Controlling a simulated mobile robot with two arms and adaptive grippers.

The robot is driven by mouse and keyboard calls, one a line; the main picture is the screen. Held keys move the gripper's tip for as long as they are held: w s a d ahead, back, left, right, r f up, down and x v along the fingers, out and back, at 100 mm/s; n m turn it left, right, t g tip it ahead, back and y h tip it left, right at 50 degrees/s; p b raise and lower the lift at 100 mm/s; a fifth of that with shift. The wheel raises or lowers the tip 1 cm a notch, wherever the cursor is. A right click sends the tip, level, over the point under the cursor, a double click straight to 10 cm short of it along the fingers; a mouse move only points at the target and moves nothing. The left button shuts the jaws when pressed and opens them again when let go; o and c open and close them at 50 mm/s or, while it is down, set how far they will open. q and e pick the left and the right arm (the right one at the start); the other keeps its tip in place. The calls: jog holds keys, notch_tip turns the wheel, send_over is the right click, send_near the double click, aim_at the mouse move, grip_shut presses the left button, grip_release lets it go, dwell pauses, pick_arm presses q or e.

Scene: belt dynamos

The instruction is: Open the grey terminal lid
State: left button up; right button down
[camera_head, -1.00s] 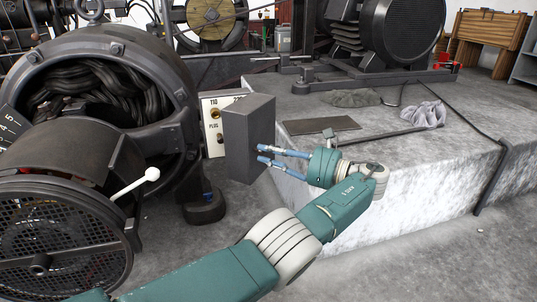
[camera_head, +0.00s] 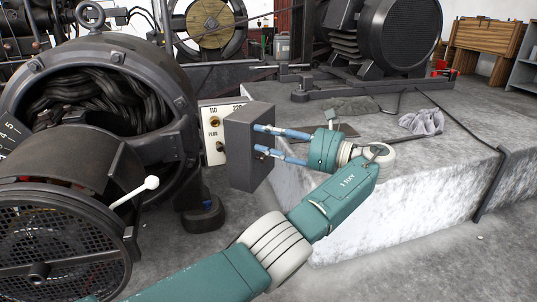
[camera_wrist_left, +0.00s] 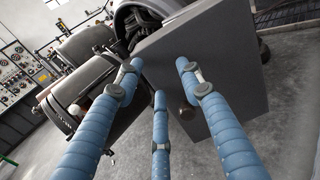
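The grey terminal lid (camera_head: 238,150) is a plain, box-like cover standing in front of a white terminal board (camera_head: 214,135) marked 110 and 220. It hides the right part of that board. In the left wrist view the lid (camera_wrist_left: 225,65) fills the upper right, with a small brownish knob (camera_wrist_left: 187,112) on its face. My left gripper (camera_head: 257,139) is at the lid's right side, its blue fingers spread. In the left wrist view the gripper (camera_wrist_left: 158,72) has its fingers apart with nothing between them; the knob is right of the lower finger. Contact cannot be told. My right gripper is not in view.
A large dark dynamo (camera_head: 100,70) with a perforated round cover (camera_head: 50,245) stands at left; a white-knobbed lever (camera_head: 150,184) sticks out from it. A pale stone plinth (camera_head: 400,200) at right bears a cloth (camera_head: 422,122) and a big motor (camera_head: 400,35).

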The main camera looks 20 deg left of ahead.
aim_at(254, 122)
pick_arm(q)
jog(key=shift+r, duration=1.7)
